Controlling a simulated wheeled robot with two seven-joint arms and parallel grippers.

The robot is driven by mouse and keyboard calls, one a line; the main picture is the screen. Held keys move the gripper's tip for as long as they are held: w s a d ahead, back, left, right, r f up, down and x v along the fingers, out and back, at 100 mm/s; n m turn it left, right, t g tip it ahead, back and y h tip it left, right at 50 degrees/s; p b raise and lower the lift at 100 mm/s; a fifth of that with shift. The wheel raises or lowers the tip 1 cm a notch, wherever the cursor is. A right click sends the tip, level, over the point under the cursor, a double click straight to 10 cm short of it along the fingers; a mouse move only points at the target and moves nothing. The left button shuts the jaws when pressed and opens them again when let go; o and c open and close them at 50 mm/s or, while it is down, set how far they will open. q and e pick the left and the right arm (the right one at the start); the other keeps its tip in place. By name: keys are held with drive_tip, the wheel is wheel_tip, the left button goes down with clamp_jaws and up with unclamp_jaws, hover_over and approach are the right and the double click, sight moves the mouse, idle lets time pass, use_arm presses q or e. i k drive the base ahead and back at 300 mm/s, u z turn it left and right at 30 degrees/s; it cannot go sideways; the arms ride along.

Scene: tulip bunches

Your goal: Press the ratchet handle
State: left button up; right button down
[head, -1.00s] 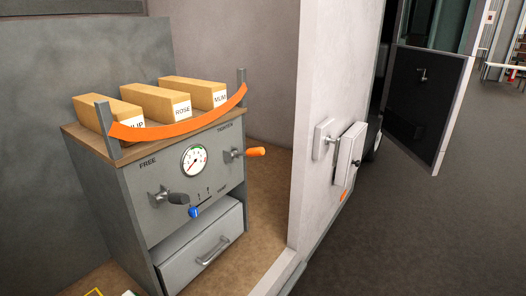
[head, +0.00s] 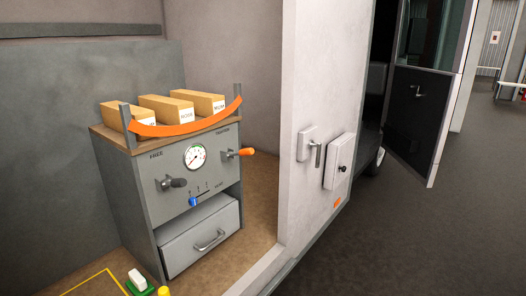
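A grey cabinet (head: 139,205) stands in an open bay, with a round gauge (head: 195,157) on its front panel. A lever with an orange grip (head: 247,152) sticks out at the panel's right, under small lettering. A lever with a dark grip (head: 178,182) is at the left, below the word FREE. A blue knob (head: 194,201) sits on a short scale below the gauge. An orange strap (head: 190,124) runs between two posts in front of several boxes on top. I cannot tell for sure which lever is the ratchet handle. Neither gripper is in view.
A drawer (head: 200,239) with a bar handle is below the panel. A white wall (head: 305,90) with a latch and a small box (head: 339,162) stands to the right. A white block on a green base (head: 138,281) lies at the bottom. Dark floor (head: 400,240) is clear at right.

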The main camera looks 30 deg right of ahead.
sight(247, 151)
drive_tip(key=z, duration=0.3)
drive_tip(key=i, duration=1.05)
drive_tip(key=u, duration=0.35)
